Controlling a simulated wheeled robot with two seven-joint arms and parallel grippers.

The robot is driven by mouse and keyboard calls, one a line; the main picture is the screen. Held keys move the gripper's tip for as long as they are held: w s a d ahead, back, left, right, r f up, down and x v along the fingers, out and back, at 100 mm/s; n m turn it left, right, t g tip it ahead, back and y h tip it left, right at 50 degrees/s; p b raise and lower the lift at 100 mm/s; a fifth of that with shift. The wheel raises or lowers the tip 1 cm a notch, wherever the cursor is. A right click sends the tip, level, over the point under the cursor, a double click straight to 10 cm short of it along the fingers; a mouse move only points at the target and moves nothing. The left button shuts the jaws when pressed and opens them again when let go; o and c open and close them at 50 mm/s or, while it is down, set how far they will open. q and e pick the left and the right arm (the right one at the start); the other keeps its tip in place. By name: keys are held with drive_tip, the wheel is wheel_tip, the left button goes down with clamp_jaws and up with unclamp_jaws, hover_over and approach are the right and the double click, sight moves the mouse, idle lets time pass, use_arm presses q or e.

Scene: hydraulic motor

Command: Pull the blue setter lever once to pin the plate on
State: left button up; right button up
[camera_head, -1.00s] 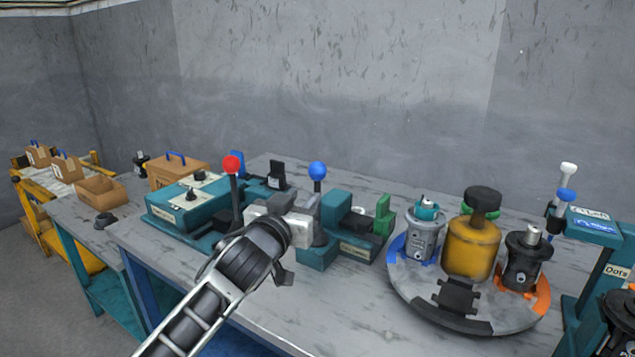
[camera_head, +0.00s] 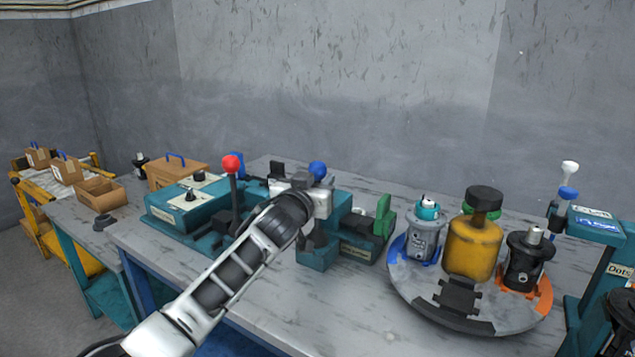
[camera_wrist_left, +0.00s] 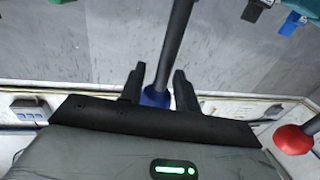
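The blue ball knob (camera_head: 317,170) tops the setter lever at the teal setter station (camera_head: 318,256). My left gripper (camera_head: 312,182) is at the knob, and its wrist hides most of the lever in the head view. In the left wrist view the two black fingers (camera_wrist_left: 159,80) stand apart, with the blue knob (camera_wrist_left: 156,97) between them and the dark lever rod (camera_wrist_left: 176,45) running up from it. A slim gap seems to show beside the knob; firm contact is not visible. The plate cannot be made out. My right gripper is not in view.
A red-knobbed lever (camera_head: 232,165) stands close left of my left gripper; its knob also shows in the left wrist view (camera_wrist_left: 293,139). A green block (camera_head: 383,215) sits right of the setter. A round turntable (camera_head: 420,296) with motors and a yellow canister fills the right.

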use_arm(q)
drive_tip(key=shift+r, duration=0.1)
clamp_jaws()
drive_tip(key=s+a+f+n+t+h+b, duration=0.1)
drive_tip(key=s+a+t+b, duration=0.4)
drive_tip(key=b, duration=1.1)
drive_tip(key=shift+s+f+n+t+h+b, duration=0.4)
drive_tip(key=shift+s+f+n+t, duration=0.3)
drive_tip(key=shift+t, duration=0.3)
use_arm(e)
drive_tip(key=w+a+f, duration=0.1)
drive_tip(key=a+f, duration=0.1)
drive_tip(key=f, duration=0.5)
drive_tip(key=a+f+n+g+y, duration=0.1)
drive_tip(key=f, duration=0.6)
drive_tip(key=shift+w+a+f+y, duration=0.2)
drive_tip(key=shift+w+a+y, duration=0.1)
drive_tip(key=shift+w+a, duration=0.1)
use_arm(q)
drive_tip(key=shift+r, duration=0.1)
unclamp_jaws()
drive_tip(key=shift+s, duration=0.1)
